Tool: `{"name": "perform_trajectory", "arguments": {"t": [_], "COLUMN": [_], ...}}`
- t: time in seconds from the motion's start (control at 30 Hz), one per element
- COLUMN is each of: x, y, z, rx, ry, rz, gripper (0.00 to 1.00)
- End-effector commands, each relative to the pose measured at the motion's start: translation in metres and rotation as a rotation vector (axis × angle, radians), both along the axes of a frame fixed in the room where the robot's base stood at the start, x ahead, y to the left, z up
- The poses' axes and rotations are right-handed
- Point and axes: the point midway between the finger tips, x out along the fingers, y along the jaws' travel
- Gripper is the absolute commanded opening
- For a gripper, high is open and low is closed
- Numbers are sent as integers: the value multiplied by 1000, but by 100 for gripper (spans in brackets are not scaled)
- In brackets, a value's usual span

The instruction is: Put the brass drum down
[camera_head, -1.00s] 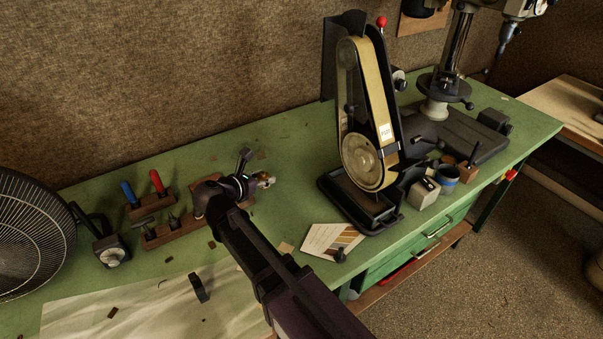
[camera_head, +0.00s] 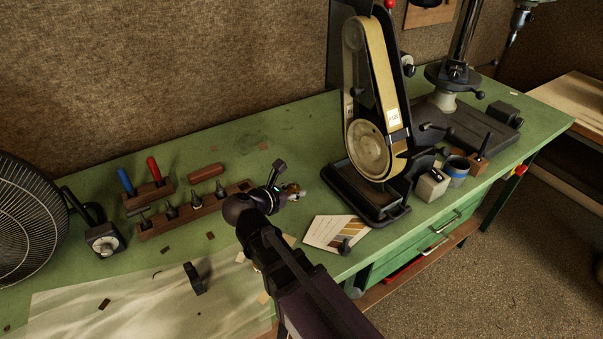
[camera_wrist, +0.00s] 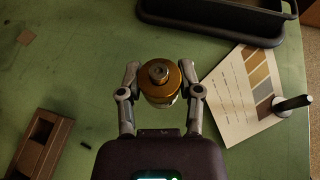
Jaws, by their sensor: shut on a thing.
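The brass drum (camera_wrist: 160,82) is a small round golden piece with a grey hub on top, seen from above in the wrist view. My gripper (camera_wrist: 160,88) is shut on it, one finger on each side. In the head view my gripper (camera_head: 289,190) is over the green bench, right of the wooden tool rack, and the drum (camera_head: 294,193) shows small at its tip, partly covered. The green bench top (camera_wrist: 85,75) lies beneath the drum. I cannot tell whether the drum touches it.
A belt sander (camera_head: 372,125) stands right of my gripper. A card with colour swatches (camera_head: 330,232) lies nearby, with a small dark upright piece on it. The wooden rack (camera_head: 209,209) with several metal bits is to the left. Bare green bench shows behind my gripper.

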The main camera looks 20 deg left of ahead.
Motion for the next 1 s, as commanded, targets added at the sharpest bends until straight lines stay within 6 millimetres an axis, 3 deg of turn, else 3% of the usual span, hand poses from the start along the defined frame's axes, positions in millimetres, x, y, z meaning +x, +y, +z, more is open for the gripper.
{"name": "perform_trajectory", "arguments": {"t": [0.03,0.2,0.63,0.77,1.0], "x": [-3,-4,-2,6,40], "y": [-9,-20,-18,-13,7], "z": [-8,-13,-13,-14,-18], "rx": [0,-1,-1,-1,-1], "ry": [-1,-1,-1,-1,-1], "rz": [-5,-14,-14,-14,-15], "gripper": [0,0,0,0,0]}}
